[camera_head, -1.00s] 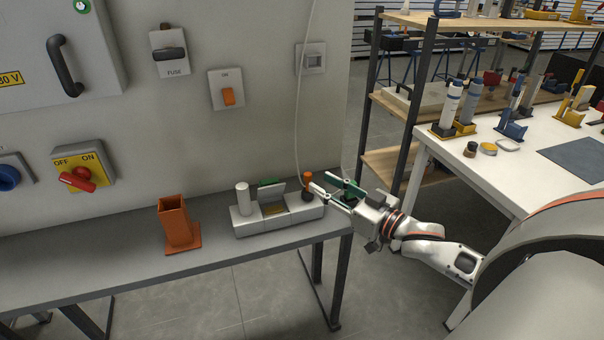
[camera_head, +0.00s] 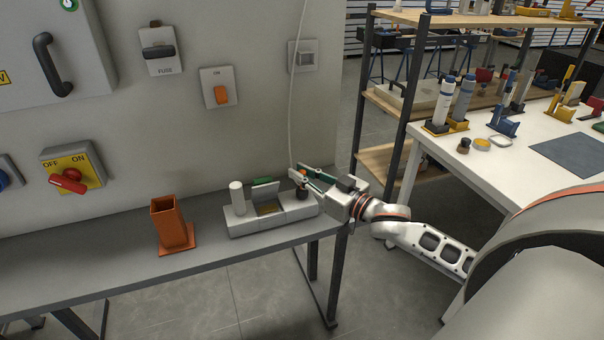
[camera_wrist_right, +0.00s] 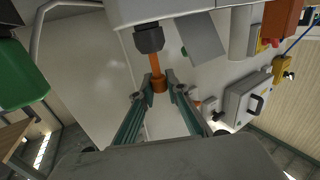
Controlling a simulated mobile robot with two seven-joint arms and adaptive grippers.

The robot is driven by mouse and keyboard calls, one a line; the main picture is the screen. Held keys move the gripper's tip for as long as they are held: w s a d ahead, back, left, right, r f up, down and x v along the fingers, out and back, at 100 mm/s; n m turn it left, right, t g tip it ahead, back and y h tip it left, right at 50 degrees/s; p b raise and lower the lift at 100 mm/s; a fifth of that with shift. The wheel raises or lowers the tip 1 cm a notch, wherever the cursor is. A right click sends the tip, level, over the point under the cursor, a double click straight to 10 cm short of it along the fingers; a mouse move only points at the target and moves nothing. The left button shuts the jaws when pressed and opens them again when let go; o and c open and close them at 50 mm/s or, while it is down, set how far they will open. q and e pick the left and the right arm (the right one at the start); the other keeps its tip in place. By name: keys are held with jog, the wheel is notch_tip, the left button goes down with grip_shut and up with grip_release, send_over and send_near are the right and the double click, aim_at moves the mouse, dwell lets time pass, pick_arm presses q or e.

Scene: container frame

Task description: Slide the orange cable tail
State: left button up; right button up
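The orange cable tail (camera_head: 302,169) stands up from a dark collar (camera_head: 301,191) at the right end of a light grey fixture (camera_head: 243,225) on the bench. In the right wrist view the orange tail (camera_wrist_right: 155,64) comes out of a black collar (camera_wrist_right: 149,38) and ends in a wider orange tip. My right gripper (camera_head: 298,170) reaches in from the right, with its two green-grey fingers on either side of the tail. In the wrist view the fingertips (camera_wrist_right: 159,82) flank the orange tip closely; firm contact is not clear. My left gripper is not in view.
An orange square holder (camera_head: 172,226) stands on the grey bench (camera_head: 100,262) left of the fixture. A thin pale cable (camera_head: 297,80) hangs in front of the wall panel. A white post (camera_head: 237,198) rises from the fixture. A shelf and a white table stand at right.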

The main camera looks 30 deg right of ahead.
aim_at(302, 188)
grip_shut()
jog(key=shift+f+p, duration=0.4)
jog(key=shift+f, duration=0.1)
jog(key=shift+f+p, duration=0.3)
jog(key=shift+f, duration=0.95)
jog(key=o, duration=0.8)
grip_release()
jog(key=shift+c, duration=0.2)
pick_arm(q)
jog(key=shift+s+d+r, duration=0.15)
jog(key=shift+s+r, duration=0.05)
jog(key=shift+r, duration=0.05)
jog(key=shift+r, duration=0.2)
pick_arm(e)
jog(key=v, duration=1.2)
